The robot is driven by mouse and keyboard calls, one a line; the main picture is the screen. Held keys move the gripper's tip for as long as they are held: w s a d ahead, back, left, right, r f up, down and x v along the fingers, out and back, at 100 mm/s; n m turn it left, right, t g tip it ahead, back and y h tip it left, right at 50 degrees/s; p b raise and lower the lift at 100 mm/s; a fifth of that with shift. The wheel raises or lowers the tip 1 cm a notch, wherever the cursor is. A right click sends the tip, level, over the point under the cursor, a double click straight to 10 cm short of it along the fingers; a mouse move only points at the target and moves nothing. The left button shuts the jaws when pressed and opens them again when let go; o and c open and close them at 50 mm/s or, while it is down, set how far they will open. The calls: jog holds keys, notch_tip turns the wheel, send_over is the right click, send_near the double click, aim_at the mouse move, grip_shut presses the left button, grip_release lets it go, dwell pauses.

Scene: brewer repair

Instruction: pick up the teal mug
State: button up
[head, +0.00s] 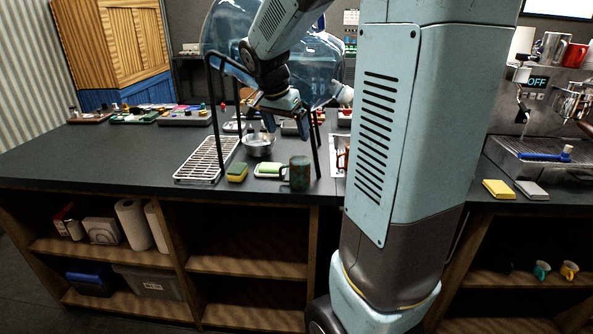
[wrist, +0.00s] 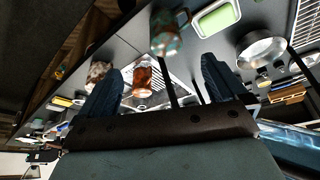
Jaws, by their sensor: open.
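A mug with a patchy teal and rust-brown surface (head: 300,173) stands upright on the dark counter near its front edge. It also shows at the top of the wrist view (wrist: 166,38), with its handle at the side. A smaller, plain teal mug (head: 541,270) sits on the shelf under the counter at the right. My gripper (head: 287,127) is above and behind the patchy mug, apart from it. In the wrist view its two dark fingers (wrist: 160,85) are spread with nothing held between them.
A black-legged rack frame (head: 215,120) stands around my gripper. A metal bowl (head: 258,145), a yellow-green sponge (head: 237,172) and a green-topped dish (head: 269,170) lie near the patchy mug. Wire rack (head: 207,160) lies left. The left counter is mostly clear.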

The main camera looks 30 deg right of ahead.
aim_at(299, 160)
jog(key=shift+m, duration=0.5)
jog(key=x, duration=0.5)
jog(key=w+x, duration=0.1)
jog(key=x, duration=0.4)
jog(key=d+x, duration=0.1)
jog(key=x, duration=0.4)
jog(key=shift+w+d, duration=0.15)
jog(key=shift+w, duration=0.15)
jog(key=shift+r, duration=0.1)
jog(key=c, duration=1.1)
